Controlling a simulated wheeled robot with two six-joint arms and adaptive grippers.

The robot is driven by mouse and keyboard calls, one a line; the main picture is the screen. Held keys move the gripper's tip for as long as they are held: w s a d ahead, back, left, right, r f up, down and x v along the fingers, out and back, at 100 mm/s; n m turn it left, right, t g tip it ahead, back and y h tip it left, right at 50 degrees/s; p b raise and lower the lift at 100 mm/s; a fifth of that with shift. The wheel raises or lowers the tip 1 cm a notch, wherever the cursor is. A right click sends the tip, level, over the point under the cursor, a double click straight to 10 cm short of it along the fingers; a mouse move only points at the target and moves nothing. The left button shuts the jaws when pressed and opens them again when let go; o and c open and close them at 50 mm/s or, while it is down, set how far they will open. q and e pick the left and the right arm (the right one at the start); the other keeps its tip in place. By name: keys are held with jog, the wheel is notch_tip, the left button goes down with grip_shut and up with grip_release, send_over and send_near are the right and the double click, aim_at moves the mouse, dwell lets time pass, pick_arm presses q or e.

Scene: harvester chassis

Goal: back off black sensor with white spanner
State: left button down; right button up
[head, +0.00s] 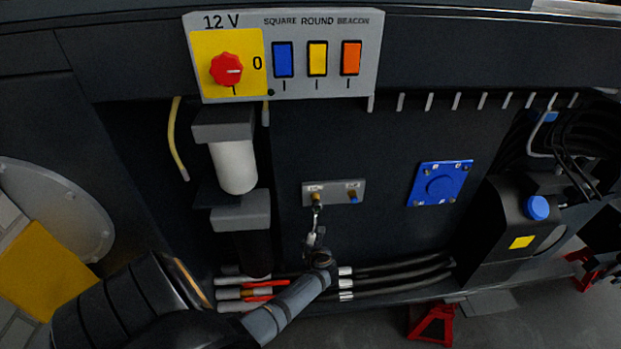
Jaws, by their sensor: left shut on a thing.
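A small grey plate (334,193) on the dark chassis wall carries two brass fittings side by side. My left gripper (314,236) is below the plate, shut on the white spanner (316,216). The spanner points up, with its upper end at the left fitting; whether it sits around it or only beside it I cannot tell. My right gripper is out of view.
Above is a switch panel (310,85) with a red knob (226,69) and coloured switches. A white filter (234,166) stands left of the plate, a blue square cover (440,184) right. Black hoses (400,268) run below, close to my left arm.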

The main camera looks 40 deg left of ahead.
pick_arm(q)
jog(key=shift+w+a, duration=0.45)
jog(key=shift+a, duration=0.15)
jog(key=shift+w+d, duration=0.1)
jog(key=w+d, duration=0.1)
jog(key=w+d+n+t+h+b, duration=0.1)
jog(key=shift+w+f+n, duration=0.1)
jog(key=shift+w+n, duration=0.2)
dwell(0.3)
jog(key=shift+w+d+r+n+t+h+b, duration=0.2)
jog(key=shift+w+d+n+t+h, duration=0.2)
jog(key=shift+w+d, duration=0.25)
jog(key=shift+w+d+r+n+t+h+b, duration=0.2)
jog(key=shift+w+d+n+t, duration=0.1)
jog(key=shift+w+d+t, duration=0.3)
jog(key=shift+w+a, duration=0.1)
